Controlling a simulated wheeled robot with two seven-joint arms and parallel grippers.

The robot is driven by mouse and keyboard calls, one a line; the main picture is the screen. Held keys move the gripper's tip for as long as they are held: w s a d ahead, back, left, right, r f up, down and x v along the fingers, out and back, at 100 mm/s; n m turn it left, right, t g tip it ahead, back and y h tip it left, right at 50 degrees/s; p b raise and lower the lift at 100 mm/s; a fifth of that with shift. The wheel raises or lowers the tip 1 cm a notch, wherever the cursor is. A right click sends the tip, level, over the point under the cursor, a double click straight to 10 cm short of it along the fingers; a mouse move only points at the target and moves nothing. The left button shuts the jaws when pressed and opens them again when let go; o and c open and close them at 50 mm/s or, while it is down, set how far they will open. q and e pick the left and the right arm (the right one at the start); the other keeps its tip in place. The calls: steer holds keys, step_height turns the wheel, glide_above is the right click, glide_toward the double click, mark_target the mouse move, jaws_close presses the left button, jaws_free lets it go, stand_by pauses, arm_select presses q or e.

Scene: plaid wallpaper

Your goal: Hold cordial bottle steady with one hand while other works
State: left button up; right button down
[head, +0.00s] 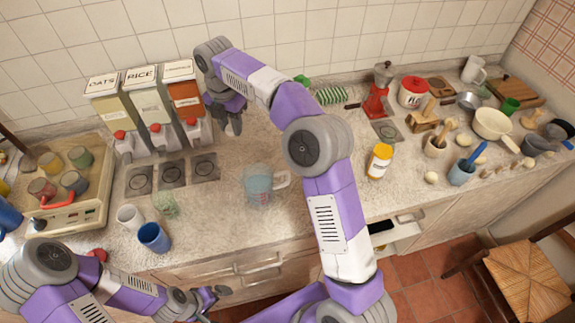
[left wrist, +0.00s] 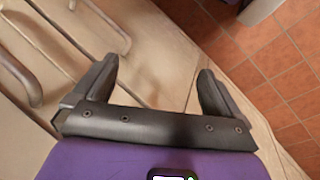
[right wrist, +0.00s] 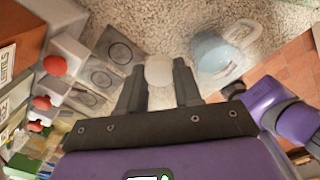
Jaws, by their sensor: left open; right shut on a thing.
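My right gripper (head: 229,124) is above the counter, in front of the dispensers. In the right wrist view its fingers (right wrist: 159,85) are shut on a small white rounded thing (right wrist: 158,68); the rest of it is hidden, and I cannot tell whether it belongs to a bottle. My left gripper (head: 218,292) is low at the counter's front, by the drawers. It is open and empty in the left wrist view (left wrist: 155,85). A yellow bottle with a white label (head: 380,162) stands upright on the right part of the counter, apart from both grippers. I cannot tell whether it is the cordial bottle.
A clear bluish jug (head: 257,187) stands near the counter's middle; it also shows in the right wrist view (right wrist: 212,58). A blue cup (head: 153,238), white cup (head: 129,216) and greenish glass (head: 166,205) stand at left.

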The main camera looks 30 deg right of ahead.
steer(key=s+d+f+m+b, duration=0.1)
steer(key=s+d+f, duration=0.1)
steer(key=d+f, duration=0.2)
steer(key=s+d+f+m+b, duration=0.1)
steer(key=s+d+f+m, duration=0.1)
steer(key=d+f, duration=0.2)
steer(key=s+d+f+m+b, duration=0.1)
steer(key=d+f, duration=0.3)
steer(key=d, duration=0.4)
steer(key=shift+s+d+f+m, duration=0.2)
steer(key=shift+s+f+m, duration=0.2)
steer(key=shift+s+m, duration=0.15)
steer(key=shift+f+b, duration=0.5)
steer(key=shift+f, duration=2.15)
steer(key=shift+f, duration=0.2)
steer(key=c, duration=0.8)
jaws_free()
steer(key=shift+r, duration=0.15)
